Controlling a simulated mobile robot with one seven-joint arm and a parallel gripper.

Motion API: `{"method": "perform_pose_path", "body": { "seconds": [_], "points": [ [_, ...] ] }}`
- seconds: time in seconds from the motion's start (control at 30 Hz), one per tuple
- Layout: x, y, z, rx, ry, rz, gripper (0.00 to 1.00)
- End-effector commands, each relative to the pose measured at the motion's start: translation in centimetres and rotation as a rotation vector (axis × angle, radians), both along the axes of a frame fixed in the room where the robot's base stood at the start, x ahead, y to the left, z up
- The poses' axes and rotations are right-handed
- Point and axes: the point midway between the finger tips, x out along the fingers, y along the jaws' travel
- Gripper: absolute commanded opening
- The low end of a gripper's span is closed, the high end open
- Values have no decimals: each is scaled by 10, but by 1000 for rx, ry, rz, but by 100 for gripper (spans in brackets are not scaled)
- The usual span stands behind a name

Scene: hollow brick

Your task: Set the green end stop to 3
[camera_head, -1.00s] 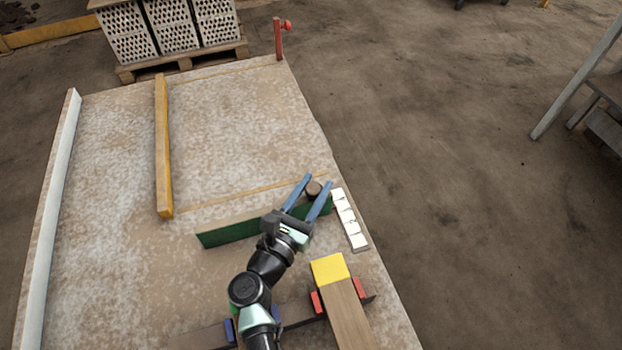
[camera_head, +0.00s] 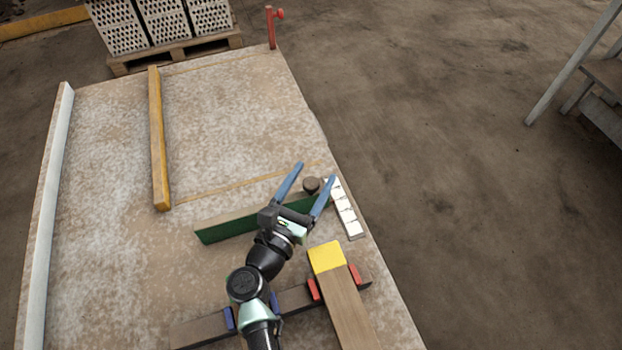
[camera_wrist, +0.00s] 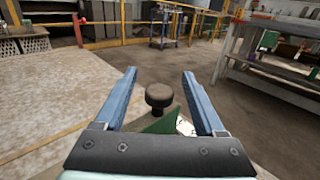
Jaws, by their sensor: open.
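The green end stop (camera_head: 232,226) is a long green bar lying across the table, with a dark round knob (camera_head: 311,184) at its right end. A white marked scale strip (camera_head: 345,211) runs along the table's right side beside that end; its numbers are too small to read. My gripper (camera_head: 317,172) is open, its blue fingers on either side of the knob in the head view and not touching it. In the wrist view the knob (camera_wrist: 159,96) stands between the open fingers, with part of the green stop (camera_wrist: 161,124) below it. My gripper's body hides part of the bar.
A yellow-ended wooden beam (camera_head: 347,300) lies between red blocks nearer me. A yellow rail (camera_head: 158,140) and a white rail (camera_head: 45,220) lie on the table's left. A red post (camera_head: 271,28) stands at the far corner. Hollow bricks (camera_head: 163,22) sit on a pallet behind.

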Motion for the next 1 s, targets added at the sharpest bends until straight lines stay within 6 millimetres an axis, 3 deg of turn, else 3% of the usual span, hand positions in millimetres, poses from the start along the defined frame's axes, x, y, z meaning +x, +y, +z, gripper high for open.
{"method": "perform_pose_path", "body": {
  "seconds": [0.2,0.4,0.57,1.0],
  "points": [
    [0,0,49,1,-4,0,72],
    [0,0,79,1,-2,1,72],
    [0,0,89,0,0,1,72],
    [0,0,89,0,0,1,72]
  ]
}}
